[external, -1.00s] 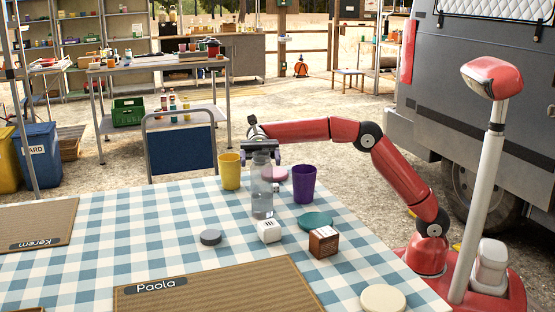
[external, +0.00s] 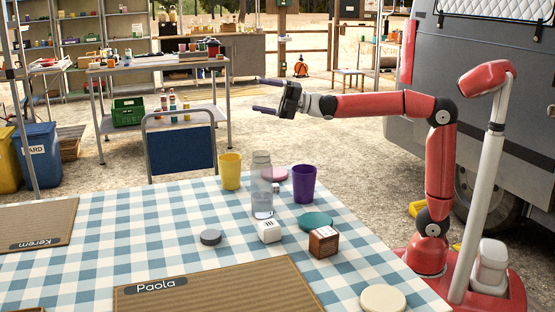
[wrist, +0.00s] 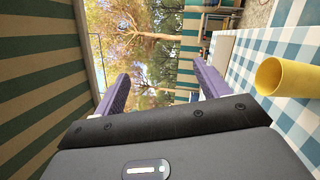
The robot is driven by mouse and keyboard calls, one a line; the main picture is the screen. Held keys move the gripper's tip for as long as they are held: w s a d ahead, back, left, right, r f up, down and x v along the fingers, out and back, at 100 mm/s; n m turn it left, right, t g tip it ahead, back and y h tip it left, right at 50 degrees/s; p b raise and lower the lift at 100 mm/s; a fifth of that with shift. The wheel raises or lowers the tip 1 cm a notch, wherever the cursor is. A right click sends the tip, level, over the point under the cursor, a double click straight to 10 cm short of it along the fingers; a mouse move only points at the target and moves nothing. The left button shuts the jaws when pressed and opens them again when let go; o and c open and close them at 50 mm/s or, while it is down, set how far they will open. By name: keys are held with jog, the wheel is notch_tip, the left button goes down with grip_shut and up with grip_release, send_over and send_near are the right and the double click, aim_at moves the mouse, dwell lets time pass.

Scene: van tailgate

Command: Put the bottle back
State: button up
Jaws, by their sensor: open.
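The clear bottle (external: 262,190) stands upright on the checked tablecloth, between a yellow cup (external: 230,171) and a purple cup (external: 304,184). My gripper (external: 262,95) is open and empty, raised above and beyond the bottle, with its fingers pointing left. In the wrist view my gripper (wrist: 160,88) shows two spread purple fingers with nothing between them. The yellow cup also shows in the wrist view (wrist: 290,82) at the right. The bottle is not visible in the wrist view.
Near the bottle lie a pink disc (external: 275,174), a teal disc (external: 316,221), a grey disc (external: 210,237), a white block (external: 269,232) and a brown box (external: 323,242). A blue chair (external: 181,149) stands behind the table.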

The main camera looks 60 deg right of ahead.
jog(key=s+d+f+m+g+h, duration=0.3)
jog(key=s+d+f+m+h, duration=0.9)
jog(key=d+m, duration=0.4)
jog(key=s+f+m+g, duration=0.8)
jog(key=s+f+m, duration=0.3)
jog(key=s+f, duration=0.7)
jog(key=s, duration=0.2)
jog(key=shift+s+d+f+g+y, duration=0.15)
jog(key=shift+s+f+g+y, duration=0.15)
jog(key=shift+s+f+y, duration=0.1)
